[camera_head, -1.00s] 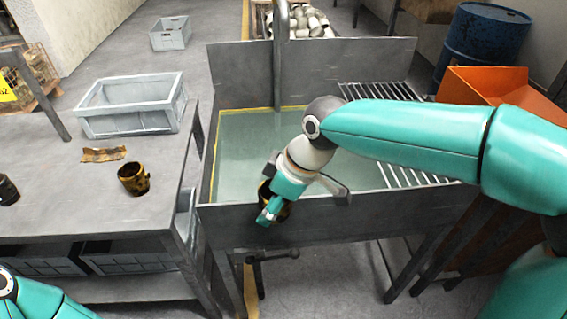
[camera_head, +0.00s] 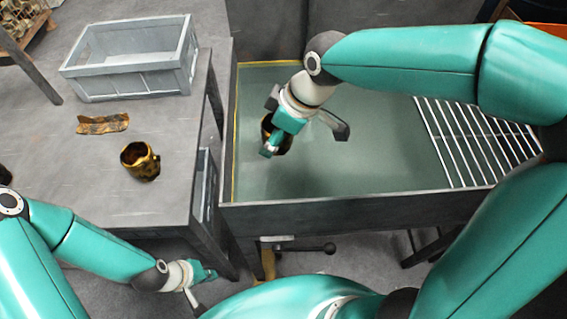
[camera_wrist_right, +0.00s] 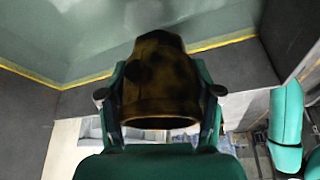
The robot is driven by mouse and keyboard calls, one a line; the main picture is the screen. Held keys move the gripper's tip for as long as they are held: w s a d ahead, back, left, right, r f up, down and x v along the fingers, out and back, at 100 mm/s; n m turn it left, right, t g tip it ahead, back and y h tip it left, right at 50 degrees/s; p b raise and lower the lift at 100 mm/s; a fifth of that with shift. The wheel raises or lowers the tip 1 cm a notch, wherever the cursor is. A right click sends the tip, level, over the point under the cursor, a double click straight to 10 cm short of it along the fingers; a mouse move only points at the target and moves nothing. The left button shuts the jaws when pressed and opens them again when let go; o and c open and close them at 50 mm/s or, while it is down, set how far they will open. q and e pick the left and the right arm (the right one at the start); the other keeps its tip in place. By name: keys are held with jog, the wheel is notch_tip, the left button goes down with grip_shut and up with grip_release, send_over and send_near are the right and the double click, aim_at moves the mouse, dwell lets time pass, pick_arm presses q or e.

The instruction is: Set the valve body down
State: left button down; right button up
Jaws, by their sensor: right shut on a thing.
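A rusty brown and black valve body (camera_head: 285,146) is held in my right gripper (camera_head: 272,149), partly hidden by it. The held part fills the middle of the right wrist view (camera_wrist_right: 158,80), clasped between two teal fingers with its round open end toward the camera. In the head view the gripper and part appear over the water of the grey tank (camera_head: 330,212); the height above the water is hard to judge. My left gripper (camera_head: 203,284) is at the lower left, in front of the bench and apart from the parts. Its finger opening is unclear.
A similar rusty part (camera_head: 141,161) stands on the grey bench (camera_head: 150,205), left of the tank. A curved rusty piece (camera_head: 103,124) and a grey crate (camera_head: 135,75) are behind it. A drain rack (camera_head: 470,140) is at the tank's right. The bench front is largely clear.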

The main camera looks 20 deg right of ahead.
aim_at(274, 180)
jog(key=f, duration=0.5)
jog(key=f+b, duration=0.1)
jog(key=f, duration=0.4)
jog(key=f+b, duration=0.1)
jog(key=f, duration=0.5)
jog(key=shift+s+d, duration=0.1)
jog(key=shift+d, duration=0.2)
jog(key=o, duration=1.5)
jog(key=shift+o, duration=0.2)
jog(key=p+v, duration=0.1)
jog(key=v, duration=1.1)
jog(key=shift+p, duration=0.3)
jog(key=shift+r, duration=0.1)
